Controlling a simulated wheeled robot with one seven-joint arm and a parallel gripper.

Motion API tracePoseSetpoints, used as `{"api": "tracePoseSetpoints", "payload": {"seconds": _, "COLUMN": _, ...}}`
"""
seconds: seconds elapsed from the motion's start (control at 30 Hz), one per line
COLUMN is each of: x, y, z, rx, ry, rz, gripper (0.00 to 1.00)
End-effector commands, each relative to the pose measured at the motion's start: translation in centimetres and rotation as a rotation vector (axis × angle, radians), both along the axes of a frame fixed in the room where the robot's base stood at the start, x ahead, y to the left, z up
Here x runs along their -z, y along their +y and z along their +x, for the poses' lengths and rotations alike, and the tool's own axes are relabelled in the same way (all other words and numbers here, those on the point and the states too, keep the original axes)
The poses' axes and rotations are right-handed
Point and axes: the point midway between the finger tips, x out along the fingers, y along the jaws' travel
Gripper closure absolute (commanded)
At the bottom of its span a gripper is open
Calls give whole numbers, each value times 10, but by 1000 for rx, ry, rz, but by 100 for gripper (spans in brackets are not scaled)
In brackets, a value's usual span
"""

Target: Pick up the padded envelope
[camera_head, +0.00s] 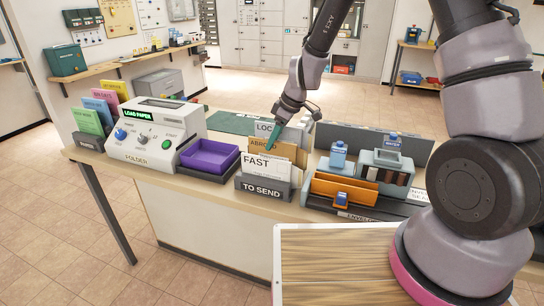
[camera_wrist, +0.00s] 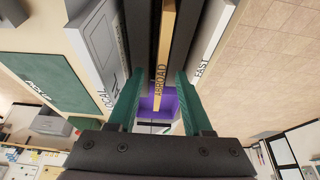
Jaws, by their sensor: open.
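I cannot pick out a padded envelope for certain. A grey TO SEND rack (camera_head: 264,190) holds upright cards marked LOCAL, ABROAD and FAST. The tan ABROAD card (camera_head: 284,149) stands behind the white FAST card (camera_head: 262,166). My gripper (camera_head: 271,140), with green fingers, is over the rack at the ABROAD card. In the wrist view my gripper (camera_wrist: 158,100) is open, one finger on each side of the ABROAD card (camera_wrist: 165,50); contact cannot be told.
A folder machine (camera_head: 150,135) and a purple tray (camera_head: 210,156) stand left of the rack. A wooden-topped board (camera_head: 345,265) is in front. A green mat (camera_head: 222,122) lies behind.

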Motion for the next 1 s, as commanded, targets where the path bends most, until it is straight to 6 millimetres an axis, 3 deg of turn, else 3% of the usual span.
{"api": "tracePoseSetpoints", "payload": {"seconds": 0.77, "x": 5, "y": 0, "z": 0, "rx": 0, "ry": 0, "rz": 0, "gripper": 50}}
{"api": "tracePoseSetpoints", "payload": {"seconds": 0.9, "x": 5, "y": 0, "z": 0, "rx": 0, "ry": 0, "rz": 0, "gripper": 100}}
{"api": "tracePoseSetpoints", "payload": {"seconds": 1.0, "x": 5, "y": 0, "z": 0, "rx": 0, "ry": 0, "rz": 0, "gripper": 100}}
